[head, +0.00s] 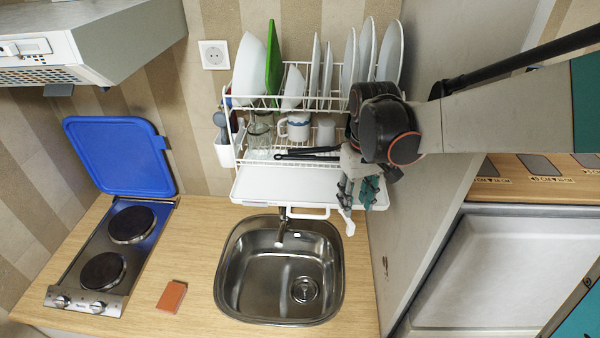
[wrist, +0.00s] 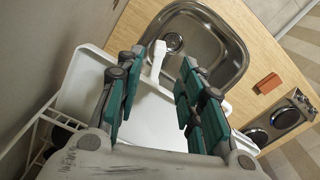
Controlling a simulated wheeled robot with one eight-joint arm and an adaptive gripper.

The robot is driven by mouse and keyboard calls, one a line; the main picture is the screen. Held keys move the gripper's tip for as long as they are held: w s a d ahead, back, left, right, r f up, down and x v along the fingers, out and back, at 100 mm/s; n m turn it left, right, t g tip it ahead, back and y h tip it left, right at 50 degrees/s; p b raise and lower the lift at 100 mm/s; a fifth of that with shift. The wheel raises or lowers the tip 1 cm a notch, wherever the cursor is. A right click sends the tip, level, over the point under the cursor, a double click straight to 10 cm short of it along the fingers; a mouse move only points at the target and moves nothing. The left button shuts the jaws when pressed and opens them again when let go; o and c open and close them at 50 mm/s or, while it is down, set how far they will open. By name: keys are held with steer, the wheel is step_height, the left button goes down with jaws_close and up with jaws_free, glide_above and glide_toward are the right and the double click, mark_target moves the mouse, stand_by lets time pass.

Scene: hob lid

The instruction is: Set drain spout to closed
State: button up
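The white drain spout (head: 347,222) sticks out past the front edge of the drip tray (head: 270,190), near its right end, in the head view. It also shows in the wrist view (wrist: 157,58), pointing toward the sink. My gripper (head: 358,203) hangs over the right end of the tray, just above the spout, and hides part of the spout's base in the head view. In the wrist view my gripper (wrist: 162,66) is open and empty, with its teal-padded fingers apart on either side of the spout. I cannot see any contact.
The dish rack (head: 228,120) above the tray holds plates, a cup and glasses. The sink (head: 265,275) with its faucet (head: 283,228) is below. A grey wall panel (head: 410,200) stands close on the right. A hob (head: 105,250) with raised blue lid (head: 120,155) and a sponge (head: 172,297) are left.

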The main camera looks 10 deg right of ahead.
mark_target(352, 224)
step_height(352, 224, down, 10)
steer(key=shift+r, duration=0.2)
jaws_close()
